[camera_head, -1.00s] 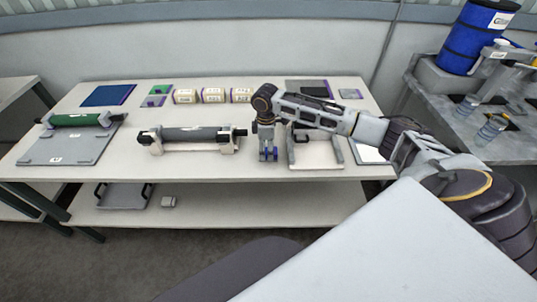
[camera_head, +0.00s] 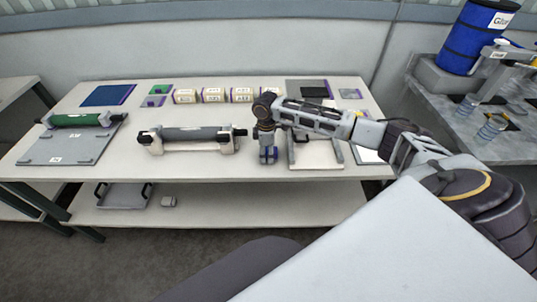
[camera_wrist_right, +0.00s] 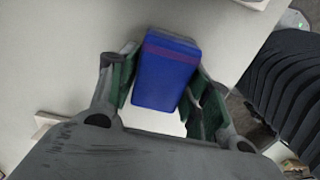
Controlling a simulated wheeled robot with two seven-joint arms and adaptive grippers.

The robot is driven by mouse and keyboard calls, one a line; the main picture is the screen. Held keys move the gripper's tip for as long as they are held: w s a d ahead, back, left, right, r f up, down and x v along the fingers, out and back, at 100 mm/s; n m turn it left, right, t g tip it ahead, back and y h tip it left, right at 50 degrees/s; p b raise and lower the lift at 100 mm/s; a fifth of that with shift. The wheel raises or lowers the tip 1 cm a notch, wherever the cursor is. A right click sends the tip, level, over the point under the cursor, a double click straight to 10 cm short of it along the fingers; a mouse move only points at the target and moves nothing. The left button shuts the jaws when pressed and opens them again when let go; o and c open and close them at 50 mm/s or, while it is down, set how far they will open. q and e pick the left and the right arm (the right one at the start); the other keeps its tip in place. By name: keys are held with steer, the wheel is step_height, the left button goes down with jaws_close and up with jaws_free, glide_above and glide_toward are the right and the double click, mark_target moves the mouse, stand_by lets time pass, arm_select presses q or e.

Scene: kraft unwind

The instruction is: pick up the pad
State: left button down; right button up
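The pad shows as a small blue block with a purple band in the right wrist view (camera_wrist_right: 167,72), lying between my right gripper's two fingers. In the head view the blue pad (camera_head: 268,156) is near the front edge of the white table. My right gripper (camera_head: 268,148) points straight down over it, with its fingertips at the pad. In the right wrist view the green-lined fingers (camera_wrist_right: 165,75) stand close along both sides of the pad. Whether they press on it cannot be made out. My left gripper is in neither view.
On the table (camera_head: 210,170), a grey roller on a stand (camera_head: 193,137) is left of my gripper and a white frame (camera_head: 318,155) just right. Several labelled boxes (camera_head: 212,95) stand behind. A green roller (camera_head: 80,119) lies far left. A lower shelf (camera_head: 230,205) is beneath.

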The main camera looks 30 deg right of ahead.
mark_target(267, 150)
steer(key=c, duration=0.5)
steer(key=shift+r, duration=0.1)
steer(key=shift+r, duration=4.9)
steer(key=o, duration=0.5)
steer(key=c, duration=0.4)
steer(key=shift+o, duration=0.2)
steer(key=shift+r, duration=0.1)
